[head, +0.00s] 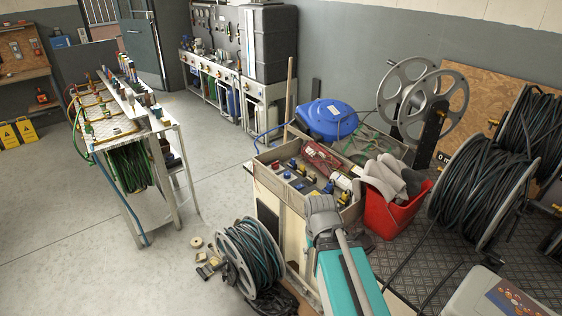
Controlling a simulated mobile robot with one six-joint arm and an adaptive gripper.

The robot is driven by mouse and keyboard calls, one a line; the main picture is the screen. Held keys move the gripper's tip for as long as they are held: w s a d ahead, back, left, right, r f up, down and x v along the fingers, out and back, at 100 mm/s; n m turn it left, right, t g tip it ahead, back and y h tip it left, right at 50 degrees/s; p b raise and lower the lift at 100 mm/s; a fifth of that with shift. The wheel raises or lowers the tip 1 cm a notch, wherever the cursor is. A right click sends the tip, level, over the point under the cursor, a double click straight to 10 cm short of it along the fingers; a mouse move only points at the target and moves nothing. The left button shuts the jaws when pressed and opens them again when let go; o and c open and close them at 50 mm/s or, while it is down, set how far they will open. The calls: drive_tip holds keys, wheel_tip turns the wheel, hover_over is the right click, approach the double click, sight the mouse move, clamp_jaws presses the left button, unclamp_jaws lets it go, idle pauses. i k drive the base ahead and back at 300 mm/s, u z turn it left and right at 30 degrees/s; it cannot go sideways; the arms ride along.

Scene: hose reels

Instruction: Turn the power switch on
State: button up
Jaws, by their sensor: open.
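I cannot make out a power switch for certain. A pale grey machine (470,296) is cut off at the lower right corner, and its panel (518,298) carries small coloured markings or controls too small to read. My teal and grey arm (345,275) rises from the bottom edge, in front of the workbench. Its gripper does not show in the head view.
An open-topped workbench tray (262,170) holds tools and fittings. A red bucket (390,212) with grey cloth stands beside it. Hose reels stand at right (478,190) and on the floor (250,255). The floor at left (60,220) is clear.

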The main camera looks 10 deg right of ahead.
sight(275, 166)
drive_tip(key=z, duration=0.05)
drive_tip(key=i, duration=0.2)
drive_tip(key=u, duration=0.15)
drive_tip(key=k, duration=0.65)
drive_tip(key=u, duration=0.4)
drive_tip(key=i, duration=1.7)
drive_tip(key=z, duration=0.65)
